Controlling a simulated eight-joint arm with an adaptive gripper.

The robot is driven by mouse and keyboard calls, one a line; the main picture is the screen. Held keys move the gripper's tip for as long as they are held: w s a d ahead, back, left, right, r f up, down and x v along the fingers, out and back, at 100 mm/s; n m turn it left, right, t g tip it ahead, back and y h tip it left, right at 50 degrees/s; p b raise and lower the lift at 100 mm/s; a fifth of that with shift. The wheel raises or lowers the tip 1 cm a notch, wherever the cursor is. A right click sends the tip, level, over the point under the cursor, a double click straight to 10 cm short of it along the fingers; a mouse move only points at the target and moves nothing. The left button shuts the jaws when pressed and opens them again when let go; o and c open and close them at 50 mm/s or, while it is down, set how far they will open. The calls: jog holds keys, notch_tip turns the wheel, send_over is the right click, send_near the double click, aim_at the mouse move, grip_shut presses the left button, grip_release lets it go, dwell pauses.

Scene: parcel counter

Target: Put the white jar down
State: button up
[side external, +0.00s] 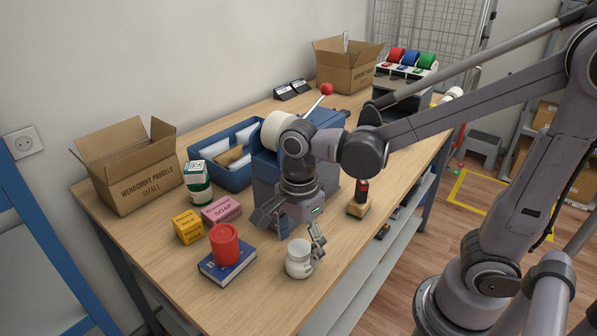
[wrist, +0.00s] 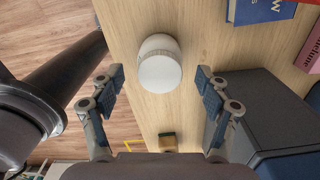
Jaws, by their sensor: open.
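The white jar (side external: 299,259) stands upright on the wooden counter near its front edge, right of a blue book. My gripper (side external: 290,230) is open, with its fingers spread apart just above and behind the jar. In the wrist view the jar (wrist: 160,62) lies ahead of the gap between the fingertips of my gripper (wrist: 158,82), and bare wood shows between the jar and each finger. Neither finger appears to touch it.
A stamp (side external: 360,199) stands to the right. A large blue-grey machine (side external: 265,180) is close behind my gripper.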

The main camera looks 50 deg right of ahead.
aim_at(299, 247)
notch_tip(299, 247, up, 9)
jog(key=d+f+n+t, duration=0.4)
jog(key=d+n+t, duration=0.3)
jog(key=n, duration=1.2)
jog(key=shift+d+n, duration=0.4)
jog(key=shift+d, duration=0.4)
jog(key=shift+s, duration=0.1)
